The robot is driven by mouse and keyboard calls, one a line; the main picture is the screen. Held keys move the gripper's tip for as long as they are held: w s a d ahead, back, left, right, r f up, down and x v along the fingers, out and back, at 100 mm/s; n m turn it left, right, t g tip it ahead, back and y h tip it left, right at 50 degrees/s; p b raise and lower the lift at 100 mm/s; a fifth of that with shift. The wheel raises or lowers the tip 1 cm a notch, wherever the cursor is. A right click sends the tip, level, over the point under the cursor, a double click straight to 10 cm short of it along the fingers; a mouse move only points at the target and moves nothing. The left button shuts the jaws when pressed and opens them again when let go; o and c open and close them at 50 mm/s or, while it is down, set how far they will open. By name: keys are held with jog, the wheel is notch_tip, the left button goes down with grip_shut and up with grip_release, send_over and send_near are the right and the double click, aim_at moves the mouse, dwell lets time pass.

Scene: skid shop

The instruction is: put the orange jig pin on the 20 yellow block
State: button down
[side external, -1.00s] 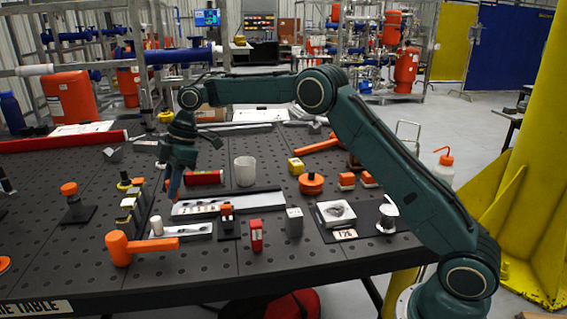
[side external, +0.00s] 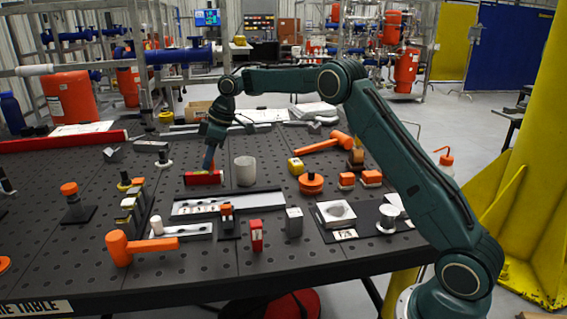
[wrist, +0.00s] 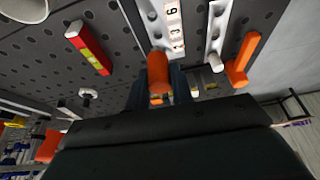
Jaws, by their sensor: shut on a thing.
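My gripper (side external: 208,164) is shut on the orange jig pin (wrist: 158,74), which sticks out between the fingers in the wrist view. In the side view the pin is small and mostly lost against the fingers. The gripper hangs fingers down, close to the red level on the table; its exact height is unclear.
A red level (side external: 204,178), white cup (side external: 245,171) and numbered strip (side external: 215,205) are near the gripper. An orange mallet (side external: 140,246) lies at the front, another (side external: 325,143) at the back.

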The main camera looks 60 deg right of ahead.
jog(key=s+d+m+t+h, duration=0.15)
jog(key=d+m, duration=0.45)
jog(key=d, duration=1.1)
jog(key=r+m+h, duration=0.2)
jog(key=m+h, duration=0.1)
jog(key=m, duration=0.3)
send_over(296, 161)
jog(key=shift+g, duration=0.25)
jog(key=shift+a+f, duration=0.15)
jog(key=shift+f, duration=4.1)
jog(key=shift+f, duration=0.15)
jog(key=c, duration=1.2)
grip_release()
jog(key=v, duration=1.2)
jog(key=shift+s, duration=0.1)
